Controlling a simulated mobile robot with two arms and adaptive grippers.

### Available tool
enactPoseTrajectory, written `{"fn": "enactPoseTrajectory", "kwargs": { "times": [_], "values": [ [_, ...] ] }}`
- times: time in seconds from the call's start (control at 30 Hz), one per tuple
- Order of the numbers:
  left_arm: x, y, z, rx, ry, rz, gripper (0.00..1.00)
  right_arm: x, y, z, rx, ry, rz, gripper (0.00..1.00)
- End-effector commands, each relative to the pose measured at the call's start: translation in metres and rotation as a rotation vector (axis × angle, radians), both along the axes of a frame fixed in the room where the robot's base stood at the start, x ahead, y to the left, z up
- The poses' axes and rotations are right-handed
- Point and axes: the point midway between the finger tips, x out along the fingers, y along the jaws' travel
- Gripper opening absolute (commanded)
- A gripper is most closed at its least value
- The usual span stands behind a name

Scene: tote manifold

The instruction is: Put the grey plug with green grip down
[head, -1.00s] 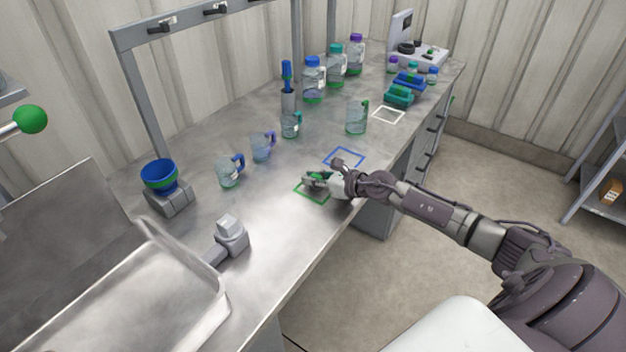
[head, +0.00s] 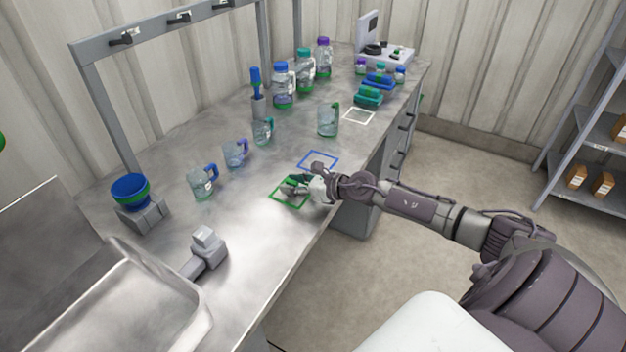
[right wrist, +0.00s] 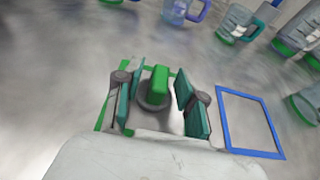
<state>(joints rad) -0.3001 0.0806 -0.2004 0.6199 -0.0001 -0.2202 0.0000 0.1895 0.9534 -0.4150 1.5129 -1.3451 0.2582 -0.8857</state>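The grey plug with green grip (right wrist: 156,88) stands on the metal counter in the right wrist view, its round grey base low and its green grip up. It lies between the two teal-padded fingers of my right gripper (right wrist: 160,104), which are spread with a gap on each side of the grip. A green outline (right wrist: 127,72) on the counter shows around the plug, partly hidden by the gripper. In the head view my right gripper (head: 297,187) is low over the green outline (head: 276,196), and the plug is hard to make out there. My left gripper is not in view.
A blue outline (head: 318,152) lies beside the green one, and a white outline (head: 347,117) farther back. Mugs with blue (head: 203,183) and purple (head: 236,154) handles stand toward the back. A grey block fixture (head: 206,246) and a metal tray (head: 190,330) are nearer, at left.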

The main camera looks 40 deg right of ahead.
Motion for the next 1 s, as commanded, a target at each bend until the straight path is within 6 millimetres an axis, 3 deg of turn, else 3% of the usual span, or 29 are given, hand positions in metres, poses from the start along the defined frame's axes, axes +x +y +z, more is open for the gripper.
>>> {"fn": "enactPoseTrajectory", "kwargs": {
  "times": [0.2,0.4,0.7,1.0],
  "values": [
    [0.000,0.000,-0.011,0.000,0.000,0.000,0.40,-0.040,-0.015,0.012,-0.004,0.005,0.004,0.39],
    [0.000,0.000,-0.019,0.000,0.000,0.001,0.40,-0.064,-0.025,0.021,-0.001,0.005,0.003,0.39],
    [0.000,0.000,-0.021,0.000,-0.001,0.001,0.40,-0.084,-0.034,0.032,0.003,0.002,0.000,0.39],
    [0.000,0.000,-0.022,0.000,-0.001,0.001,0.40,-0.088,-0.036,0.036,0.001,-0.001,0.001,0.39]
  ]
}}
